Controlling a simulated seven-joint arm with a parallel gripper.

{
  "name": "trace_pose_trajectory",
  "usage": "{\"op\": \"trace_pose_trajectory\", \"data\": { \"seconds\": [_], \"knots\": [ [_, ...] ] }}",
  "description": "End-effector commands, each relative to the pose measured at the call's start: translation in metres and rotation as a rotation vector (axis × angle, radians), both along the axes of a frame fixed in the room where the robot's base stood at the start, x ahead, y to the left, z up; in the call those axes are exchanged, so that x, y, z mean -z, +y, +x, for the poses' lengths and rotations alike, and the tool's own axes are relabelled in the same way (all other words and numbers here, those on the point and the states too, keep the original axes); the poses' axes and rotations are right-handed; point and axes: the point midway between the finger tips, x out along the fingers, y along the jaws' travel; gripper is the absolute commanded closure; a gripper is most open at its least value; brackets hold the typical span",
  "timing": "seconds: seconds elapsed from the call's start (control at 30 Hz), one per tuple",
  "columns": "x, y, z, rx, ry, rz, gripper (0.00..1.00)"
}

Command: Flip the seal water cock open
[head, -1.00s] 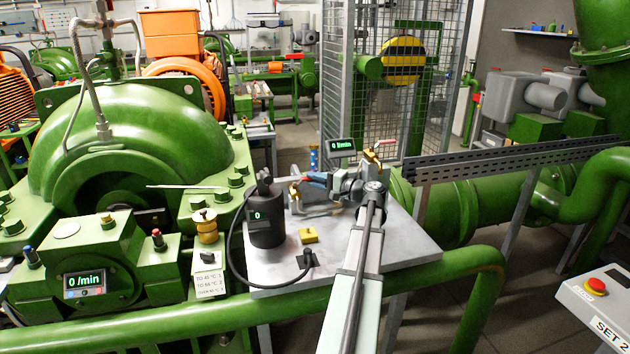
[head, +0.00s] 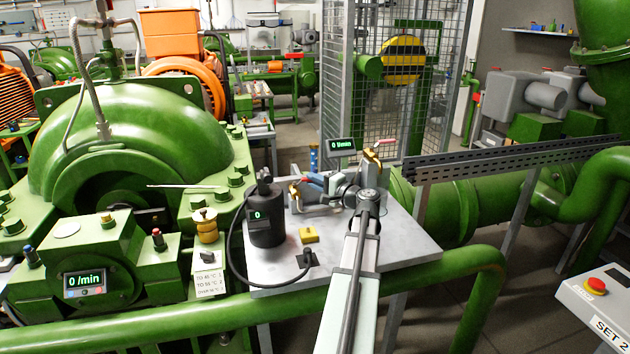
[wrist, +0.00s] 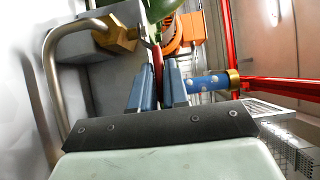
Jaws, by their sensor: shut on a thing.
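A brass fitting (head: 295,190) with a bent metal pipe sits on the grey bench, left of my arm's end. In the wrist view the brass fitting (wrist: 120,38) is at the upper left, beside a grey block. My gripper (head: 310,181) has blue fingers and reaches left to this fitting. In the wrist view a thin red lever (wrist: 157,66) shows between the nearly closed fingers, and they are shut on it. Its joint to the brass is partly hidden. A second brass cock (head: 371,157) with a red handle (head: 386,141) stands behind my wrist, beside a display (head: 341,145) showing zero.
A black cylinder (head: 265,222) with a cable and a yellow block (head: 308,235) stand on the bench (head: 410,238) in front of the gripper. A blue post (head: 314,158) stands close behind the fingers. The large green machine (head: 130,140) is at the left.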

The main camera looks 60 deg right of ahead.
Motion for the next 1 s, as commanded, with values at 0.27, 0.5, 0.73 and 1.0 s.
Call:
{"op": "trace_pose_trajectory", "data": {
  "seconds": [0.27, 0.5, 0.73, 1.0],
  "knots": [
    [0.001, 0.021, -0.006, 0.240, 0.000, 0.000, 1.00],
    [0.000, 0.031, -0.005, 0.411, 0.001, -0.001, 1.00],
    [0.000, 0.036, -0.005, 0.523, 0.000, -0.001, 1.00],
    [0.000, 0.037, -0.005, 0.581, -0.002, 0.001, 1.00]
  ]
}}
